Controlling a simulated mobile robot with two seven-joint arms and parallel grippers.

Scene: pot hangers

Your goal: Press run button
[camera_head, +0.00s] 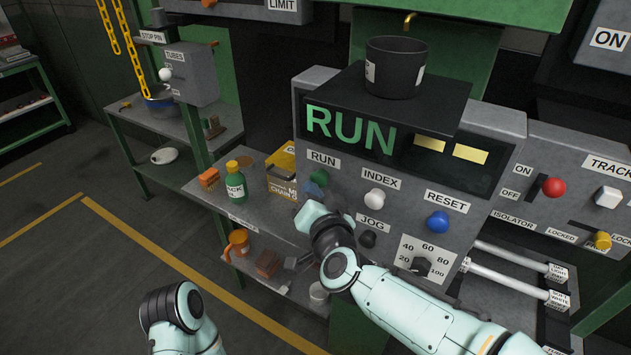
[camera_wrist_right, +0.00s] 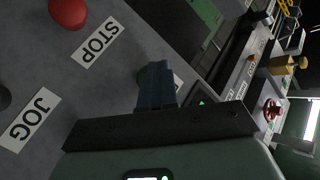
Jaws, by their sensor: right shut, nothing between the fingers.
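The RUN button (camera_head: 319,177) is a dark green knob under the white RUN label (camera_head: 323,160) on the grey control panel, below the big green RUN display. My right gripper (camera_head: 314,190) is right at this button in the head view, overlapping its lower part. In the right wrist view its dark fingers (camera_wrist_right: 154,75) are together, empty, and point at the panel. They hide the button there. Whether the fingertips touch it I cannot tell. Of my left arm only a link shows at the bottom; its gripper is out of view.
A red button (camera_wrist_right: 68,12) with a STOP label (camera_wrist_right: 97,43) is beside the fingers. A white INDEX button (camera_head: 375,200), a blue RESET button (camera_head: 437,221) and a black JOG button (camera_head: 368,239) are nearby. A black pot (camera_head: 396,68) stands above the display.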

